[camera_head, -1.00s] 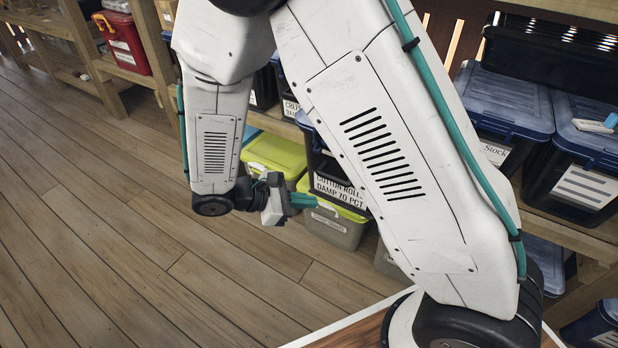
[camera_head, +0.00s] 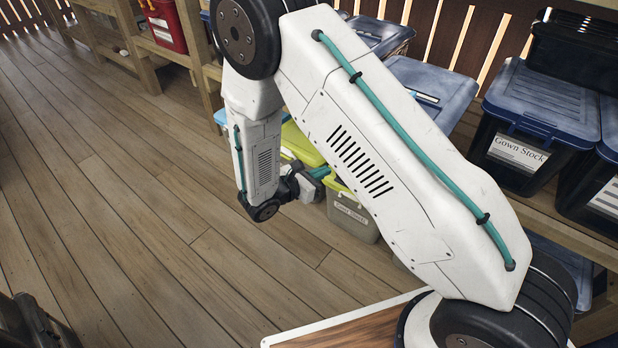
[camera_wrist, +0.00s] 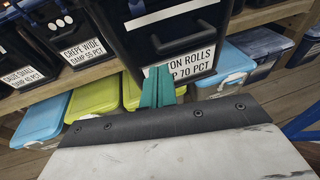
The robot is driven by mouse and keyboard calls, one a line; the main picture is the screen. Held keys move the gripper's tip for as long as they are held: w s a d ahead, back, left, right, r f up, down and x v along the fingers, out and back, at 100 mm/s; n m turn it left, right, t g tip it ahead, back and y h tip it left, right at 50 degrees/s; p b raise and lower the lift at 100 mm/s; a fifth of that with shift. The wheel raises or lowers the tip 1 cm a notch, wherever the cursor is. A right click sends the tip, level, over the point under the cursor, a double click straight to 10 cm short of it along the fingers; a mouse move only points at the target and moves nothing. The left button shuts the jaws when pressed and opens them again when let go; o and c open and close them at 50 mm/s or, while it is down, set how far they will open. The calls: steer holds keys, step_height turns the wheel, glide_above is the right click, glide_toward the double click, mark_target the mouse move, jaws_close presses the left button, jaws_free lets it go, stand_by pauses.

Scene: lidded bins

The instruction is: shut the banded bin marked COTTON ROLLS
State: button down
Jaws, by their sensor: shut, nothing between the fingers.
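The COTTON ROLLS bin (camera_wrist: 215,22) is dark, with a pale band across its front. It fills the upper middle of the wrist view, with a latch or handle on its front. Its white label (camera_wrist: 200,62) reads "...TON ROLLS" and "70 PCT", its left end covered by my fingers. The bin's top is out of the wrist view, so I cannot tell how its lid stands. In the head view my arm hides this bin. My gripper (camera_wrist: 158,74) has its teal fingers together and empty, in front of the label's left part; contact is unclear. It also shows in the head view (camera_head: 319,172).
A CREPE WIDE bin (camera_wrist: 85,28) stands left on the same shelf. Yellow-green-lidded bins (camera_wrist: 108,92) and a blue-lidded bin (camera_wrist: 42,118) sit below. A Gown Stock bin (camera_head: 545,92) stands at the right. The wooden floor (camera_head: 130,230) at left is clear.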

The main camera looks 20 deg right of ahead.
steer(key=x, duration=0.6)
steer(key=shift+w, duration=0.1)
